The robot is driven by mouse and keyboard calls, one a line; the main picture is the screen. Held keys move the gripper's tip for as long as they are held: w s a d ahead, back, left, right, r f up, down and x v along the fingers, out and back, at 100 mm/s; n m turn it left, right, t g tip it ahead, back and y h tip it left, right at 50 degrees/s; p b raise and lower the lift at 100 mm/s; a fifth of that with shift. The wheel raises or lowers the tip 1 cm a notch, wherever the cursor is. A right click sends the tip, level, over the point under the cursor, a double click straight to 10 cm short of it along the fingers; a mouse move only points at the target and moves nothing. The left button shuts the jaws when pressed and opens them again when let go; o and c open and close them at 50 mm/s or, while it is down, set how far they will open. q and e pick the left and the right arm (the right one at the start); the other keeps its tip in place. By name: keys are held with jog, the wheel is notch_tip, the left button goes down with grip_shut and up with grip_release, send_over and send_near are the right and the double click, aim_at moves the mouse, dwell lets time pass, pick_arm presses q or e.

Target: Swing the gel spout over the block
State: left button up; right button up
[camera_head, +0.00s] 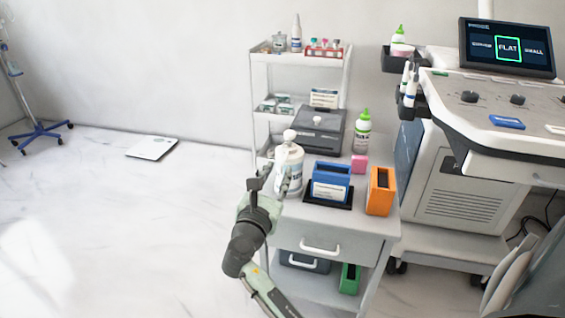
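A white pump bottle (290,172) with a white pump head (289,135) stands at the left edge of the cart top. Which way its spout points is too small to tell. A small pink block (359,163) sits further right on the cart, behind an orange holder. A bottle with a green tip (362,135) stands behind the pink block.
A blue box (331,181) on a black tray and an orange holder (380,191) stand at the cart's front. A dark grey device (322,130) is behind. A shelf rack (300,67) rises at the back; an ultrasound machine (505,120) stands right. The floor at left is mostly clear.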

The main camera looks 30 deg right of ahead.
aim_at(281, 167)
jog(key=x, duration=0.5)
grip_shut()
jog(key=shift+f, duration=0.1)
